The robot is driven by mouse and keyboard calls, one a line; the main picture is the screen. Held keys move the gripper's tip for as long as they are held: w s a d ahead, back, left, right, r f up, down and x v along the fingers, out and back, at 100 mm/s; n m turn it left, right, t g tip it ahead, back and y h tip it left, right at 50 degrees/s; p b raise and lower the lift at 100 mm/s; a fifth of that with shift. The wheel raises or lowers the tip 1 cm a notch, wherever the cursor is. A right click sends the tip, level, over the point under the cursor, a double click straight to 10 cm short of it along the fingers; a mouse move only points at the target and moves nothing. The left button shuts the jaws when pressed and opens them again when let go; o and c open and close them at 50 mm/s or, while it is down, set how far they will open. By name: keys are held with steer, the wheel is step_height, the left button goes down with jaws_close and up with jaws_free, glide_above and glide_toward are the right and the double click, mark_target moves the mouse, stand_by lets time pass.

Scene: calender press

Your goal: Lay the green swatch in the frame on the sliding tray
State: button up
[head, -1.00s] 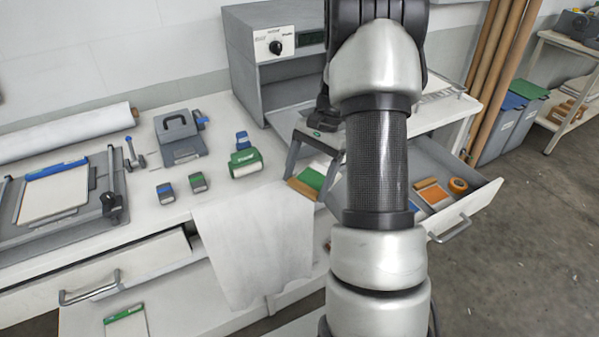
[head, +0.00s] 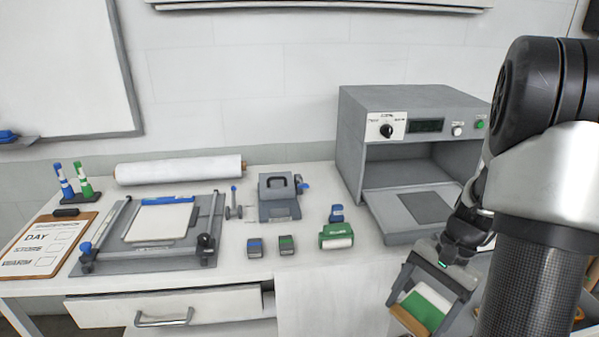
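The press (head: 372,150) stands open at the right. Its grey sliding tray (head: 385,215) sticks out in front, with a darker grey rectangle (head: 427,207) on it; I cannot tell if this is the frame.
A trimmer board (head: 205,240) with a blue-edged white sheet lies at left beside a clipboard (head: 42,245). A green tape dispenser (head: 336,237), small stamps and a grey clamp-like device (head: 279,197) stand mid-bench. A drawer (head: 165,308) is partly open below.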

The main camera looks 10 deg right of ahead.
steer(key=w+a+r+n+g+h+p, duration=0.1)
steer(key=w+a+r+n+p, duration=0.1)
steer(key=w+a+n, duration=0.3)
steer(key=w+a+r+n+g+h+p, duration=0.1)
steer(key=w+a+r+n+h+p, duration=0.1)
steer(key=w+a+n+p, duration=0.3)
steer(key=a+r+n, duration=0.1)
steer(key=a, duration=0.3)
steer(key=shift+w+a+r+n+g, duration=0.25)
steer(key=shift+a+r+n+g, duration=0.05)
steer(key=shift+a+n+g, duration=0.1)
